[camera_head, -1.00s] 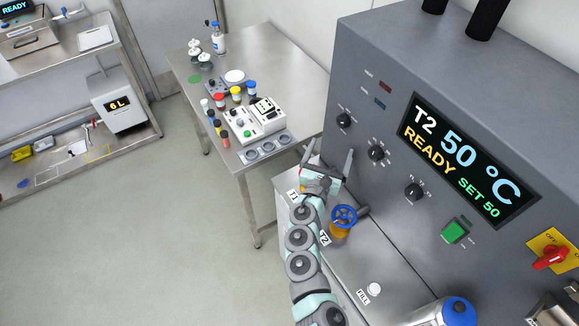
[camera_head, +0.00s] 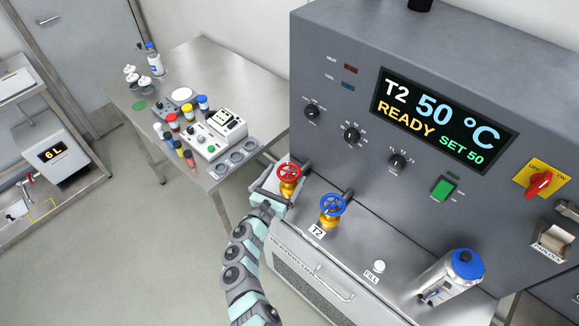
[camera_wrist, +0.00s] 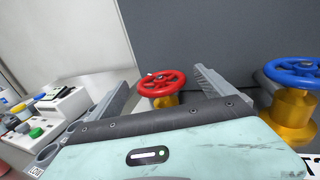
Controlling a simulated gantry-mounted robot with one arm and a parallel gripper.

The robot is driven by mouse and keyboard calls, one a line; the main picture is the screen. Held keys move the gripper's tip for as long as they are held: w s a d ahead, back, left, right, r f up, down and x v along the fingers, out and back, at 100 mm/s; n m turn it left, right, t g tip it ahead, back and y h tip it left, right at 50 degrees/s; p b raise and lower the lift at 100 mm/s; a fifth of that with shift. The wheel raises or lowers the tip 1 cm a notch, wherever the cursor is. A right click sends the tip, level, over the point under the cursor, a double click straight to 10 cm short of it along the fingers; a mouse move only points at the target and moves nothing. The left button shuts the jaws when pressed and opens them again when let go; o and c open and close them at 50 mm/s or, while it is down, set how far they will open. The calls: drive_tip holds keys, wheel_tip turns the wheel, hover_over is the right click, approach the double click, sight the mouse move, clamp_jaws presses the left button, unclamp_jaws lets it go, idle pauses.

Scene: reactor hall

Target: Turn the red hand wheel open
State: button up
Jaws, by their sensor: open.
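The red hand wheel (camera_head: 289,171) sits on a brass valve at the left end of the bench top, beside the grey machine. In the wrist view the red wheel (camera_wrist: 161,83) is ahead of my gripper, between the lines of its two fingers. My gripper (camera_wrist: 158,88) is open and empty, with one finger to either side of the wheel. In the head view my gripper (camera_head: 272,180) is at the wheel's near left side. I cannot tell whether a finger touches the wheel.
A blue hand wheel (camera_head: 333,205) on a brass valve stands just right, by the T2 label (camera_head: 317,232). The grey machine (camera_head: 330,130) rises behind. A white FILL cap (camera_head: 379,266) and a blue-topped canister (camera_head: 452,275) are further right. A steel table (camera_head: 190,75) holds vials and instruments.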

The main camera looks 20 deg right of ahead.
sight(292, 165)
drive_tip(key=b+x, duration=0.1)
drive_tip(key=x, duration=0.3)
drive_tip(key=shift+f+b, duration=0.15)
drive_tip(key=shift+b, duration=0.25)
drive_tip(key=shift+b+x, duration=0.35)
drive_tip(key=shift+x, duration=0.5)
drive_tip(key=c, duration=1.4)
